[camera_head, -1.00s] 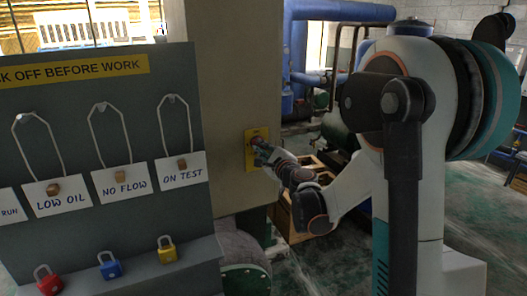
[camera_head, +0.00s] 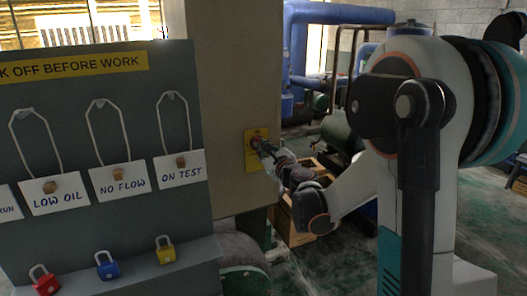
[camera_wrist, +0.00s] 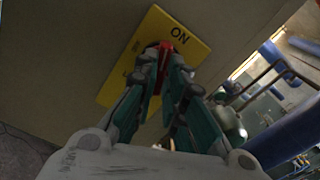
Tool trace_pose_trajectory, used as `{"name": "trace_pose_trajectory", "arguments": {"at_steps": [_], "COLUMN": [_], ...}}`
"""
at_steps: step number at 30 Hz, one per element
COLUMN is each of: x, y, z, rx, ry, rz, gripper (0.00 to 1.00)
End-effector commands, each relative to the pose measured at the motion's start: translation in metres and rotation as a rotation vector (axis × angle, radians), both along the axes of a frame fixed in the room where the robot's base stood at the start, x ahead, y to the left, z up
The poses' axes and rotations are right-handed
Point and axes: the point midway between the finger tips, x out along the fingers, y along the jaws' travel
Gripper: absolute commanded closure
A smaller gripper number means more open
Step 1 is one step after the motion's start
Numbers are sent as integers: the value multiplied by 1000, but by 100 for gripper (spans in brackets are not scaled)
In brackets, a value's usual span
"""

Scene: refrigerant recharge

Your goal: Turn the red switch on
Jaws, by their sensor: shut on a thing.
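The red switch (camera_wrist: 165,50) sits on a yellow plate (camera_wrist: 193,47) on the side of a beige pillar. The plate carries the word ON in the wrist view. The plate also shows in the head view (camera_head: 250,160), mostly beside my gripper (camera_head: 262,147). In the wrist view my gripper (camera_wrist: 164,58) is shut on the red switch, with its fingers on both sides of it. The fingers hide much of the switch, so its exact angle cannot be told.
A grey lockout board (camera_head: 100,225) stands at the left, with hanging tags and red, blue and yellow padlocks. Blue pipes (camera_head: 340,12) and wooden crates (camera_head: 300,235) lie behind my arm at the right.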

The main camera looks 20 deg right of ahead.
Motion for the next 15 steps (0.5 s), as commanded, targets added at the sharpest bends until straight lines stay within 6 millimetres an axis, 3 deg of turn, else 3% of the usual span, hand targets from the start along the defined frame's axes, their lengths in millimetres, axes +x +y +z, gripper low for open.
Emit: {"name": "trace_pose_trajectory", "arguments": {"at_steps": [8,15], "x": [-1,0], "y": [1,1], "z": [-1,-2], "rx": [12,263], "ry": [1,0], "rz": [2,2], "gripper": [100,100]}}
